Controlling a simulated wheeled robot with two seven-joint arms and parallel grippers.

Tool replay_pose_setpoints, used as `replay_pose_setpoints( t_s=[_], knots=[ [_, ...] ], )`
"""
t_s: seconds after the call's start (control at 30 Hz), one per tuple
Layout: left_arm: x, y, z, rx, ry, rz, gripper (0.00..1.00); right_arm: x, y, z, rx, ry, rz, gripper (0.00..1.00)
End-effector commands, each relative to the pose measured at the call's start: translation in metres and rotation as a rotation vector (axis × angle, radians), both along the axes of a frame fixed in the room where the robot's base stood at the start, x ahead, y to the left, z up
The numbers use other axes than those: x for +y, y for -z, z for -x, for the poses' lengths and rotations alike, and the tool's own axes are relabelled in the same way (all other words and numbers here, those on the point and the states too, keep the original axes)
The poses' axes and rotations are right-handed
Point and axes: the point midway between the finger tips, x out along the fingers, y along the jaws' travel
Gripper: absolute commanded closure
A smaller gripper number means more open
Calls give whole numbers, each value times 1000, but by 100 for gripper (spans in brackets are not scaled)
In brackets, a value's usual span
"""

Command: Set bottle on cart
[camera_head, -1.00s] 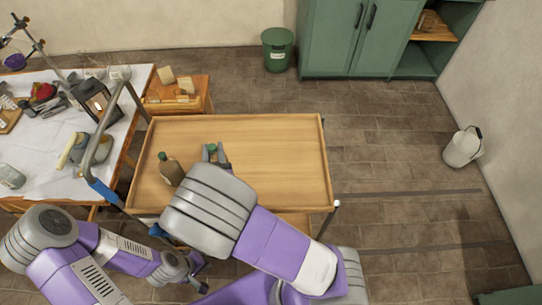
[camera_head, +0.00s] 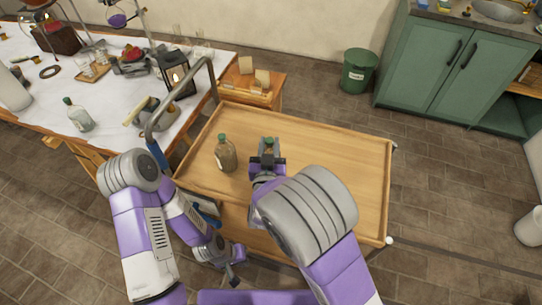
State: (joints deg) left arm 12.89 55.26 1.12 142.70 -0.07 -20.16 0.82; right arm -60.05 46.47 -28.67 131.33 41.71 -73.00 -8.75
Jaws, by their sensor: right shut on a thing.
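The wooden-topped cart (camera_head: 330,160) stands in the middle of the view with a raised rim and a grey push handle on its left. My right gripper (camera_head: 267,161) is over the cart, just right of that bottle, shut on another green-capped bottle (camera_head: 269,144). The gripper hides most of this bottle, so I cannot tell whether its base touches the cart top. My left gripper (camera_head: 232,270) hangs low in front of the cart, away from both bottles; its jaw opening is unclear.
A clear green-capped bottle (camera_head: 78,115) stands on the cluttered white-covered table (camera_head: 50,85) at left. A lantern (camera_head: 177,76) is near the cart handle (camera_head: 185,92). A small wooden stand (camera_head: 263,98) and a green bin (camera_head: 359,70) are behind. The cart's right half is clear.

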Motion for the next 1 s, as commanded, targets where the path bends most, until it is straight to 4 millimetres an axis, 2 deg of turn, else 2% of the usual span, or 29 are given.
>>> replay_pose_setpoints(
  t_s=[0.27, 0.63, 0.67, 0.8, 0.83, 1.0],
  knots=[
    [0, 15, 0, 0, 0, 0, 100, 0, 35, 0, -1, 1, 2, 100],
    [0, 17, 0, 0, 0, 0, 100, 0, 38, 0, -3, 1, -2, 100],
    [0, 17, 0, 0, 0, 0, 100, 0, 40, 0, 0, 1, 0, 68],
    [0, 16, 0, 0, 0, 0, 100, 0, 38, 0, 0, 1, 0, 47],
    [0, 16, 0, 0, 0, 0, 100, 0, 38, 0, 0, 1, 0, 44],
    [0, 16, 0, 0, 0, 0, 100, 0, 38, 0, 0, 1, 0, 44]
  ],
)
